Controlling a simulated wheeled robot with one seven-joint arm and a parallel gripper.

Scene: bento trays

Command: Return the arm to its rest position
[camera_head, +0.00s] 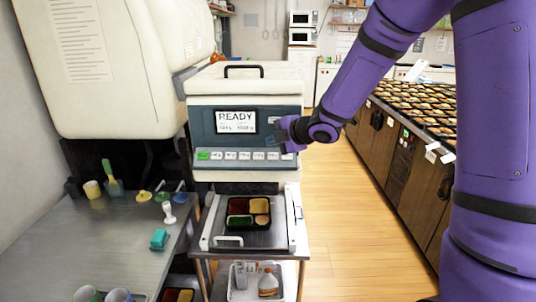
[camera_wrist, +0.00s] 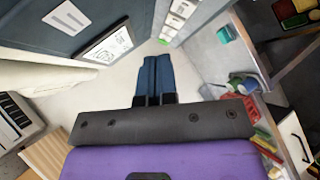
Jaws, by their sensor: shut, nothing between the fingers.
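My purple arm (camera_head: 370,70) reaches in from the right in the head view. My gripper (camera_head: 277,135) is in front of the right side of the machine's grey-blue panel (camera_head: 200,128), beside the READY screen (camera_head: 236,121). In the wrist view my gripper (camera_wrist: 155,62) shows two dark blue fingers pressed together with nothing between them. Whether the fingertips touch the panel, I cannot tell. A black bento tray (camera_head: 234,220) with food in its compartments sits on the machine's metal platform (camera_head: 275,238), below my gripper.
A grey worktable (camera_head: 90,250) at left holds cups (camera_head: 92,189), small utensils and a teal item (camera_head: 159,239). A lower shelf holds a bottle (camera_head: 268,284). A long counter (camera_head: 400,150) with many filled trays runs along the right. The wooden floor (camera_head: 350,240) between is clear.

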